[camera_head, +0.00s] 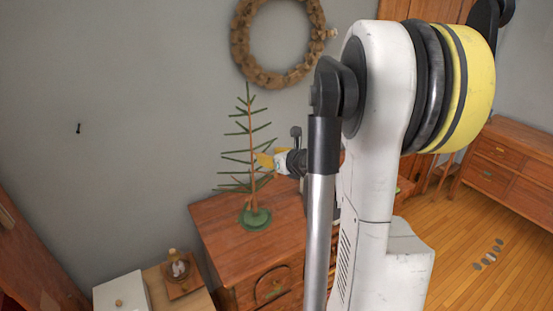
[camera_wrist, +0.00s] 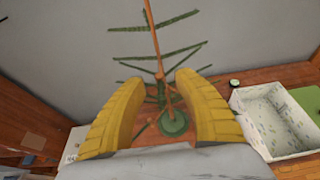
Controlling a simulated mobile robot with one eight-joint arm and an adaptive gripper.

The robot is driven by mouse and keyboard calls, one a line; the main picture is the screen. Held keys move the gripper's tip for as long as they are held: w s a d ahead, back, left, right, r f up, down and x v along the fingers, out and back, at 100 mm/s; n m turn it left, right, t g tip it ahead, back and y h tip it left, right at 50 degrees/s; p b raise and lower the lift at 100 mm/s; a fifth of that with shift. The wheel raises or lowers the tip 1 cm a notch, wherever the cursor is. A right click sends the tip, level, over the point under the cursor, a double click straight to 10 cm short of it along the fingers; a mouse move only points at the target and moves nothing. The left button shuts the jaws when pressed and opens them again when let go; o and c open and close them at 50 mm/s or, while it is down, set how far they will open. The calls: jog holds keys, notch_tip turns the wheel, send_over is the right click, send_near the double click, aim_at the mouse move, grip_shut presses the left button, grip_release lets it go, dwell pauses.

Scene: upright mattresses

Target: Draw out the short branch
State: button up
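A small bare tree (camera_head: 252,150) with a thin brown trunk and sparse green branches stands upright in a round green base (camera_head: 255,217) on a wooden dresser. In the wrist view the trunk (camera_wrist: 153,40) rises between the fingers, with the green base (camera_wrist: 174,123) behind and below. My gripper (camera_head: 266,160) is at the right of the trunk, about mid-height. In the wrist view my gripper's yellow fingers (camera_wrist: 158,108) are spread apart, with a gap between them. Short lower branches show in that gap. I cannot tell whether a finger touches any branch.
The wooden dresser (camera_head: 225,235) bears the tree. A patterned white box (camera_wrist: 280,118) stands at the right in the wrist view. A brown wreath (camera_head: 245,45) hangs on the grey wall. A white box (camera_head: 122,292) and a small lamp-like object (camera_head: 178,268) sit lower left.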

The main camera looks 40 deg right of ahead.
jog(key=shift+x, duration=2)
jog(key=shift+a, duration=0.1)
grip_shut()
jog(key=shift+r+p, duration=1.3)
jog(key=shift+r, duration=0.7)
